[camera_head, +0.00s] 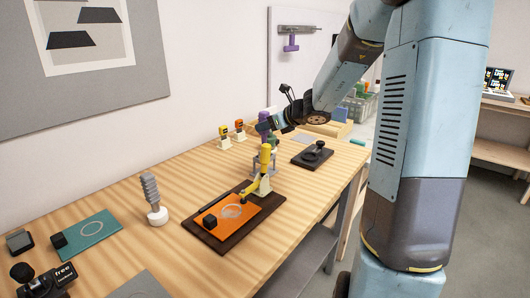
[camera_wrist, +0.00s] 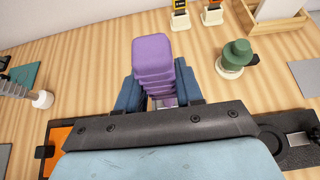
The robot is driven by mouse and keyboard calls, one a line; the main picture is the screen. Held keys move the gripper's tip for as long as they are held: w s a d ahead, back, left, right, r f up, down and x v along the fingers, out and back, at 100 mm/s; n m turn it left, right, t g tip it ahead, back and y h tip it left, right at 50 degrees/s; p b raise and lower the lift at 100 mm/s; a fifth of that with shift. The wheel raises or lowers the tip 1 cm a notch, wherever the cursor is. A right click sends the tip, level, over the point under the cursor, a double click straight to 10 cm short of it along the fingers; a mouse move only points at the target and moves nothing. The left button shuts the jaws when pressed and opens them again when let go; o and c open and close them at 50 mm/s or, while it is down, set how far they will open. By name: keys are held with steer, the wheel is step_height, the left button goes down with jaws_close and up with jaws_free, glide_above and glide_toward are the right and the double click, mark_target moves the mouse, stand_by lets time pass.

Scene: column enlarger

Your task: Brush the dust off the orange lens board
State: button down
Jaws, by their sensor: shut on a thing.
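The orange lens board (camera_head: 240,207) lies on a dark brown base (camera_head: 205,236) near the table's middle. A pale ring and a small black block show on it; I cannot make out dust. A yellow-topped piece (camera_head: 265,158) stands at its right end. My gripper (camera_head: 267,127) is behind and above that end, shut on a purple ribbed handle (camera_wrist: 152,55). In the wrist view the handle sits between the blue fingers (camera_wrist: 160,92), with something pale below it; its lower end is mostly hidden. A corner of the orange board (camera_wrist: 60,138) shows lower left there.
A grey ribbed piece on a white foot (camera_head: 153,195) stands left of the board, near a teal board (camera_head: 90,230). A black plate with a knob (camera_head: 312,155) is at right. A green knob (camera_wrist: 237,55) stands close to my gripper. Bare table lies in front.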

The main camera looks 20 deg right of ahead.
mark_target(266, 112)
steer(key=shift+r, duration=1.4)
steer(key=shift+r, duration=2.4)
steer(key=c, duration=1.3)
jaws_free()
jaws_close()
